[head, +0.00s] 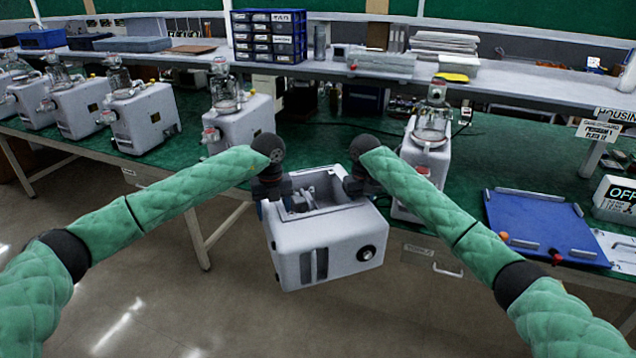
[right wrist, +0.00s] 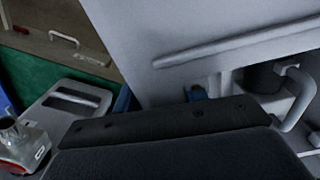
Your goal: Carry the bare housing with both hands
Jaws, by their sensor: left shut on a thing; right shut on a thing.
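The bare housing (head: 322,247) is a white open-topped box with slots and a round dark knob on its front. It hangs in front of the green bench edge, above the floor, roughly level. My left gripper (head: 283,203) is shut on its left rim. My right gripper (head: 352,191) is shut at its right rear rim, with the fingertips partly hidden. In the right wrist view the housing's pale wall (right wrist: 215,45) fills the upper right, close to the dark gripper body.
Several assembled canister pumps (head: 146,118) stand on the green bench (head: 306,138) at left. Another pump (head: 425,165) stands just right of my right gripper. Open floor lies below the housing.

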